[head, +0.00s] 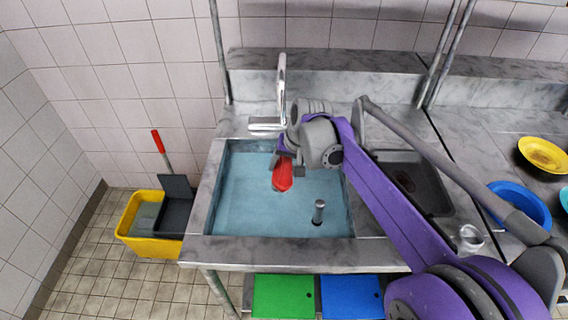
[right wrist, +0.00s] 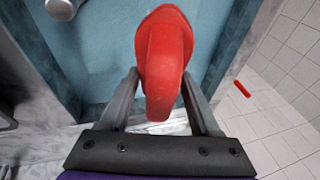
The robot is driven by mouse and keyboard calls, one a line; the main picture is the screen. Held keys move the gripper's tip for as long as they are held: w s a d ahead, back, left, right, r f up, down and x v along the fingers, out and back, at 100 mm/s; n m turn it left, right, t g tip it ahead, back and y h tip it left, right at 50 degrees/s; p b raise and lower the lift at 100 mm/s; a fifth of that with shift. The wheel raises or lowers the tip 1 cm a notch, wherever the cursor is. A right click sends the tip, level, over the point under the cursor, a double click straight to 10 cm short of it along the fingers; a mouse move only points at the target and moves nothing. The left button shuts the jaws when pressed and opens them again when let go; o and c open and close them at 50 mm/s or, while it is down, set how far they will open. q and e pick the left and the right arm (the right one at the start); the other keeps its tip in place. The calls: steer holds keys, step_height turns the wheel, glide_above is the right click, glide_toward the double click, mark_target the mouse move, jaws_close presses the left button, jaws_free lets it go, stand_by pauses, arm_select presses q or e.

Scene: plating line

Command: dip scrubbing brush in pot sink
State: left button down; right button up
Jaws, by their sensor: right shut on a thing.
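The pot sink (head: 222,185) is a steel basin with blue water, left of centre in the head view. My right gripper (head: 285,160) is over the basin and shut on the red scrubbing brush (head: 283,177). The brush hangs below the fingers over the water; I cannot tell whether its lower end touches the surface. In the right wrist view the red brush (right wrist: 165,55) sits between the two fingers of my right gripper (right wrist: 160,80), with blue water behind it. The bristles are not clearly seen. My left gripper is not in view.
A faucet (head: 281,85) stands behind the basin, and a grey upright pipe (head: 318,211) stands in it. A second, dark basin (head: 420,170) is to the right. A yellow bucket (head: 150,246) is on the floor at left. Blue (head: 520,205) and yellow bowls (head: 543,154) are far right.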

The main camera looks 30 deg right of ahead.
step_height(320, 180, down, 3)
steer(key=shift+f+b, duration=0.1)
steer(key=shift+b, duration=0.8)
step_height(320, 180, down, 12)
steer(key=b, duration=0.7)
steer(key=shift+f, duration=0.25)
stand_by(0.6)
steer(key=shift+r+p, duration=5.5)
steer(key=shift+r, duration=2.55)
steer(key=shift+f, duration=0.1)
